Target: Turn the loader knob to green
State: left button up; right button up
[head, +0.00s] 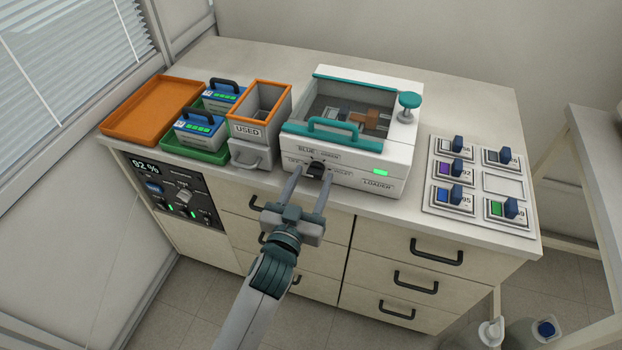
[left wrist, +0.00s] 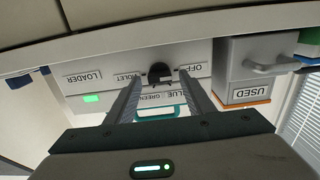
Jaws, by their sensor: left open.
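The loader (head: 347,172) is a white box with teal trim on the counter, with a "LOADER" label and a lit green light on its front. Its black knob (head: 315,169) sits low on that front, among labels for off, blue, green and violet. The knob also shows in the left wrist view (left wrist: 160,72), which is upside down. My left gripper (head: 312,175) is open at the loader's front, with one finger on each side of the knob. I cannot tell whether the fingers touch it or which label it points to. My right gripper is out of view.
A grey bin marked "USED" (head: 258,131) stands just left of the loader. An orange tray (head: 152,110) and a green tray (head: 208,155) with cartridges are further left. A panel (head: 429,205) of coloured cartridges lies to the right. Drawer handles (head: 437,252) stick out below.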

pick_arm(q)
jog(key=c, duration=1)
jog(key=shift+c, duration=0.2)
